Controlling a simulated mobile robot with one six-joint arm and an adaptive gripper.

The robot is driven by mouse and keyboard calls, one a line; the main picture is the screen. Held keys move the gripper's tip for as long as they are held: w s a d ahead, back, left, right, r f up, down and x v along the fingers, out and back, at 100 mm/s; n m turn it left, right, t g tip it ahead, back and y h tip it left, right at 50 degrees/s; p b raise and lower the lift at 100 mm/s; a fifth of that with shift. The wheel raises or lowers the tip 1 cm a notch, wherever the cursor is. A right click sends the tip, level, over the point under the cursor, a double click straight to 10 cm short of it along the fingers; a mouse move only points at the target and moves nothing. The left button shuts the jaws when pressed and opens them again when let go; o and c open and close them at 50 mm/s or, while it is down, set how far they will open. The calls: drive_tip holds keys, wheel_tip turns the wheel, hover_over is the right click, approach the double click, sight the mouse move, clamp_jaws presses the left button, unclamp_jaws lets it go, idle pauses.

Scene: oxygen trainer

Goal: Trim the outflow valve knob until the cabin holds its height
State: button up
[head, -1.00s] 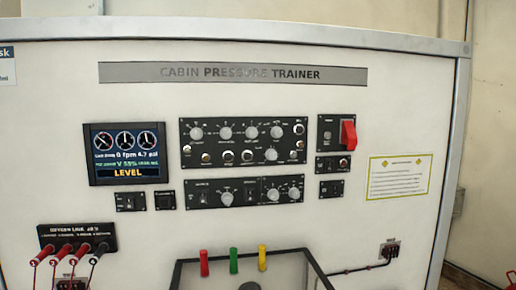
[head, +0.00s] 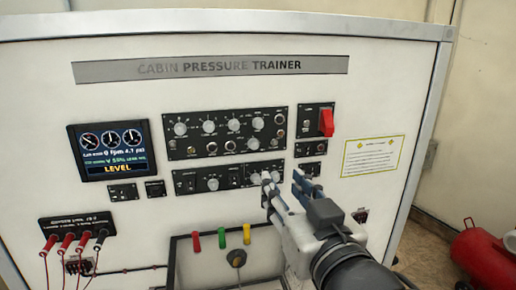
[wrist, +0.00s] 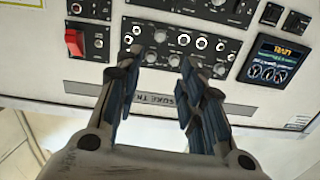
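The lower black panel (head: 231,181) carries two large pale knobs, a left knob (head: 212,184) and a right knob close to my fingertips. Their labels are too small to read, so I cannot tell which is the outflow valve knob. The display (head: 108,150) reads LEVEL, about 0 fpm, with a valve figure near 53%. My gripper (head: 282,181) is open and empty in front of the panel's right end, hiding part of it. In the wrist view, turned upside down, my open gripper (wrist: 160,62) spreads below the upper knob panel (wrist: 180,45), with nothing between its fingers.
A red guarded switch (head: 326,122) sticks out at the upper right. Red, green and yellow handles (head: 222,238) stand on a tray frame below. A red cylinder (head: 487,254) lies on the floor at right.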

sight(255, 146)
drive_tip(key=p+x, duration=0.9)
drive_tip(key=x, duration=0.8)
drive_tip(key=shift+w, duration=0.15)
drive_tip(key=shift+c, duration=0.2)
clamp_jaws()
